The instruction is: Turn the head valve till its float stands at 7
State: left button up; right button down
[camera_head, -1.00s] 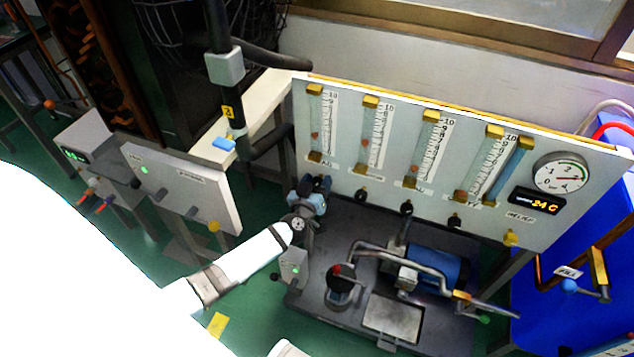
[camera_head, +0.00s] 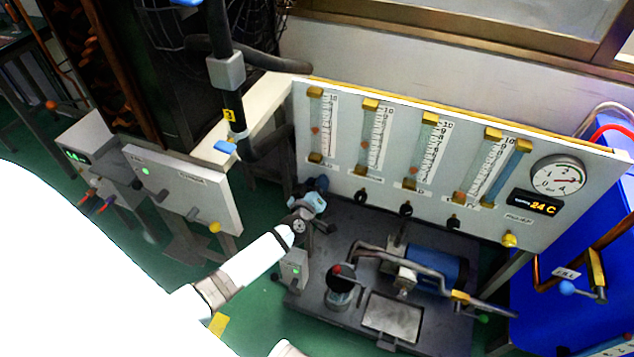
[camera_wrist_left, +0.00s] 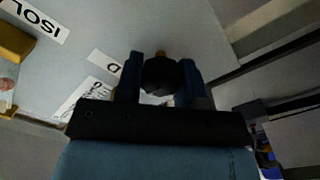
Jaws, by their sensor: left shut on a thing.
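My left gripper (camera_head: 318,188) is at the lower left of the grey flow panel (camera_head: 470,165), below the leftmost flow tube (camera_head: 316,122). In the left wrist view its two dark fingers (camera_wrist_left: 160,78) stand on either side of a round black knob (camera_wrist_left: 161,76), shut on it. The head view hides most of this knob behind the gripper. A small reddish float (camera_head: 315,130) shows around mid-height in the leftmost tube; its exact reading is too small to tell. The tube's label cannot be read clearly. My right gripper is not in view.
Several more tubes stand to the right, with black knobs (camera_head: 361,196) below them. A round gauge (camera_head: 557,176) and a 24 C display (camera_head: 537,203) are at the panel's right. A pump (camera_head: 432,266) sits on the dark base (camera_head: 335,222) in front.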

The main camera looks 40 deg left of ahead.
pick_arm(q)
jog(key=n, duration=0.2)
jog(key=shift+n, duration=1.5)
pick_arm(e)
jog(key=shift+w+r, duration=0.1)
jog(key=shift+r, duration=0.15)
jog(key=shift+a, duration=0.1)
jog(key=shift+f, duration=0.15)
pick_arm(q)
jog(key=o, duration=0.9)
jog(key=shift+o, duration=0.2)
jog(key=shift+s, duration=0.1)
jog(key=p+v, duration=0.1)
jog(key=v, duration=1.2)
jog(key=shift+s+d, duration=0.15)
jog(key=shift+s, duration=0.15)
